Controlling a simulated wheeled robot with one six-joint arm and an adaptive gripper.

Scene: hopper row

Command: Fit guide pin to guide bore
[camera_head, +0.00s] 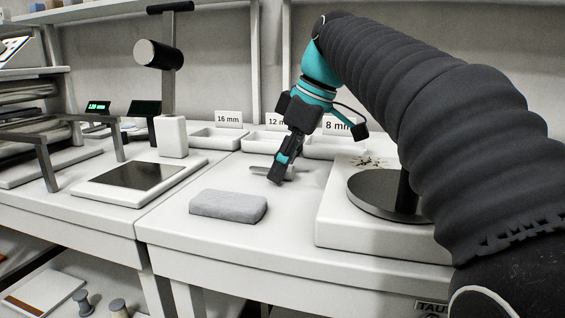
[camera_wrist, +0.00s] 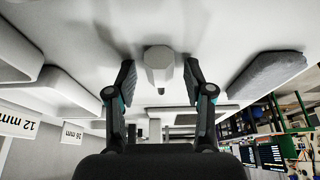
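My gripper (camera_head: 277,172) points down just above the white bench, and its fingers also show in the wrist view (camera_wrist: 160,80). They are apart. A pale faceted part with a small dark stub (camera_wrist: 159,64) lies on the bench between the fingertips, with visible gaps on both sides. It may be the guide pin, but I cannot be sure. In the head view a grey elongated part (camera_head: 259,169) lies at the fingertips, partly hidden by them. I cannot make out a guide bore in either view.
Trays labelled 16 mm (camera_head: 216,140), 12 mm and 8 mm stand behind my gripper. A grey block (camera_head: 229,206) lies in front. A white base with a dark round plate (camera_head: 370,199) stands to the right, partly behind my arm. A dark-topped stand (camera_head: 130,175) is left.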

